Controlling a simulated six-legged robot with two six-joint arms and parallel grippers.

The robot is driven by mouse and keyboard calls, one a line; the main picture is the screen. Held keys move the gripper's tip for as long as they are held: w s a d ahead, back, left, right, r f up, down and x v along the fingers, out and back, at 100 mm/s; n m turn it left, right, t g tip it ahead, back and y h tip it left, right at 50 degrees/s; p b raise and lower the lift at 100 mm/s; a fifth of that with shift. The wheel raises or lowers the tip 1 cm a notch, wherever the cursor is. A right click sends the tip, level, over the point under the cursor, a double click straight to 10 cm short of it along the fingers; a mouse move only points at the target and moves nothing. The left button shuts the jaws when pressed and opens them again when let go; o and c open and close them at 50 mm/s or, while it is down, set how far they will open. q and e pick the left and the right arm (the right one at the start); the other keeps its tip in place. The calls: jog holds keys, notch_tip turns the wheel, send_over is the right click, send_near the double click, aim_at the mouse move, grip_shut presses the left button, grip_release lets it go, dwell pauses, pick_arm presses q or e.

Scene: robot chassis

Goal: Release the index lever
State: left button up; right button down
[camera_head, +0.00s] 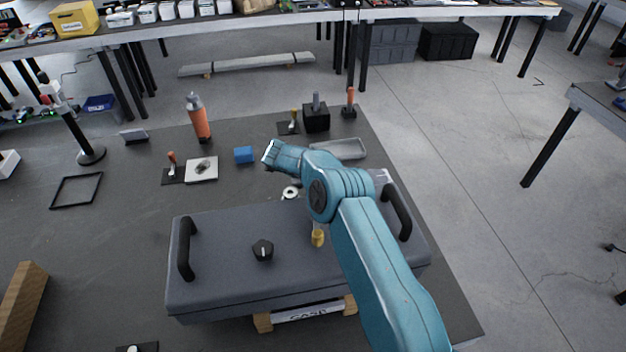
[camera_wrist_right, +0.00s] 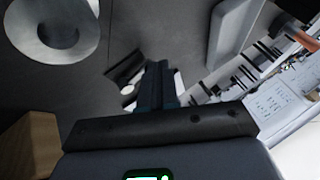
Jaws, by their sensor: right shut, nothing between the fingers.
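I cannot tell which part is the index lever. A dark knob with a pale mark (camera_head: 263,250) sits on the lid of the grey case (camera_head: 215,282). A short yellow post (camera_head: 317,238) stands on the lid beside my right arm. Small levers on dark bases stand behind the case: an orange-tipped one (camera_head: 171,162), a yellow-based one (camera_head: 293,122) and a red-handled one (camera_head: 350,102). My right gripper (camera_wrist_right: 158,75) is shut and empty in the wrist view. In the head view my arm ends above the case's far edge. The left gripper is not in view.
A white ring (camera_head: 290,193) lies behind the case and shows in the wrist view (camera_wrist_right: 55,45). A grey tray (camera_head: 345,148), a blue block (camera_head: 243,155) and an orange bottle (camera_head: 198,118) stand farther back. Black handles rise at both case ends. Table left of the case is mostly clear.

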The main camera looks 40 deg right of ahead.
jog(key=shift+w+d, duration=0.1)
jog(key=shift+d, duration=0.15)
jog(key=shift+w+f, duration=0.1)
jog(key=shift+f, duration=0.1)
jog(key=shift+s+a+r+p, duration=0.15)
jog(key=shift+s+r+p, duration=0.2)
jog(key=shift+s, duration=0.3)
jog(key=shift+s+a+f+p, duration=0.1)
jog(key=shift+s+f+p, duration=0.1)
jog(key=shift+p, duration=0.25)
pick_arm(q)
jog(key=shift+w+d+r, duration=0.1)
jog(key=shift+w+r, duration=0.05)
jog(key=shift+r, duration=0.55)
pick_arm(e)
jog(key=shift+s, duration=0.15)
jog(key=shift+a, duration=0.1)
jog(key=shift+a+r, duration=0.2)
jog(key=shift+r, duration=0.1)
pick_arm(q)
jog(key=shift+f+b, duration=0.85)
jog(key=shift+b, duration=0.05)
pick_arm(e)
jog(key=v, duration=1.5)
jog(key=shift+a+r, duration=0.2)
jog(key=shift+r, duration=0.05)
